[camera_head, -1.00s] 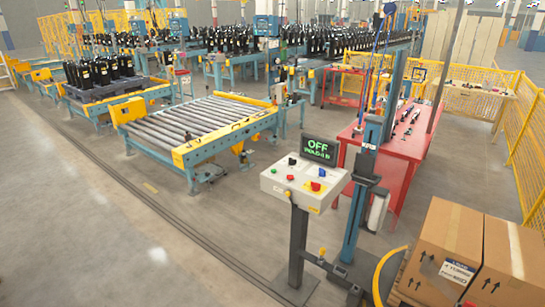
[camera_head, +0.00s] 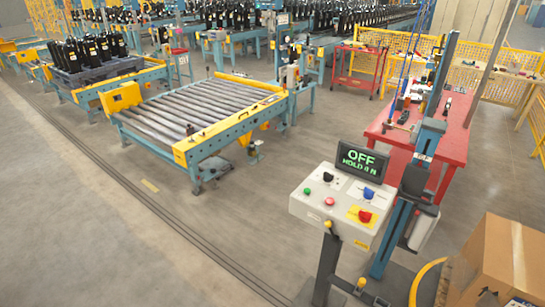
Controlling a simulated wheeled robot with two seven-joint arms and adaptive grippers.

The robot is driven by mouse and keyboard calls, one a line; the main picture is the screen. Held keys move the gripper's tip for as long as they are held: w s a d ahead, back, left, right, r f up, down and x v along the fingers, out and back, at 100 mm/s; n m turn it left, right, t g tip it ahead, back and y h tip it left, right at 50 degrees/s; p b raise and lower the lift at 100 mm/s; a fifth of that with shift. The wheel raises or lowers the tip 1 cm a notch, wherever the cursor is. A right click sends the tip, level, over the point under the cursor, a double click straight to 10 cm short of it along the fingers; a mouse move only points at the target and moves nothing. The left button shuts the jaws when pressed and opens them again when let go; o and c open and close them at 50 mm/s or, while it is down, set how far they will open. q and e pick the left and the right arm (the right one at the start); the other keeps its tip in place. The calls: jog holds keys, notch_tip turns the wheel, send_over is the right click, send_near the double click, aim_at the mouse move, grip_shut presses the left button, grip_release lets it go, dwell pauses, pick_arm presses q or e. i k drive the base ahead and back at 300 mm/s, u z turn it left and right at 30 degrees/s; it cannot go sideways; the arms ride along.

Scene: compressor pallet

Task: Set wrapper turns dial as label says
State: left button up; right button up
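A grey-white control box (camera_head: 340,205) stands on a dark post right of centre. Its display (camera_head: 362,162) reads "OFF" in green, with a smaller line that looks like "HOLD" and a character too small to read surely. The box has a black knob (camera_head: 328,177), a blue knob (camera_head: 368,193), a red knob (camera_head: 365,215) on a yellow plate, a green button (camera_head: 307,191) and a red button (camera_head: 329,201). I cannot tell which is the turns dial; dial markings are too small. A carton (camera_head: 495,262) at lower right shows only the top of a white label. Neither gripper is in view.
A roller conveyor (camera_head: 200,112) lies left of the box. A blue column (camera_head: 415,165) stands just behind it, with a red table (camera_head: 447,143) beyond. A yellow curved tube (camera_head: 425,280) is near the carton. The floor at left and front is clear.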

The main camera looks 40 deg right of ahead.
aim_at(328, 176)
jog(key=u, duration=0.1)
jog(key=i, duration=1.6)
jog(key=z, duration=0.75)
jog(key=i, duration=0.85)
jog(key=z, duration=0.9)
